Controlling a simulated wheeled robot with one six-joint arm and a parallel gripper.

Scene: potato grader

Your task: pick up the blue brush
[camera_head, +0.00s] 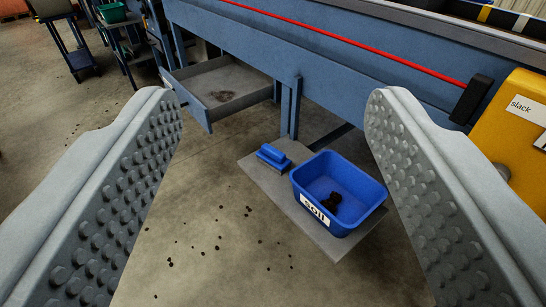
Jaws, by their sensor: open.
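The blue brush (273,157) lies on a flat grey board (262,180) low on the floor, near the middle of the view. A blue bin (340,219) labelled "soil" stands on the same board, just right of the brush and apart from it, with dark lumps inside. My gripper (275,115) is open and empty, its two grey studded fingers wide apart at the left and right of the picture. The brush shows between the fingers, farther off and below them. Its bristles are not clearly visible.
A blue machine frame (350,60) with a red cord runs across the top, its leg (290,108) standing behind the brush. An open grey drawer (220,90) juts out at upper left. A yellow box (515,135) marked "slack" is at right. Dark crumbs dot the otherwise clear floor.

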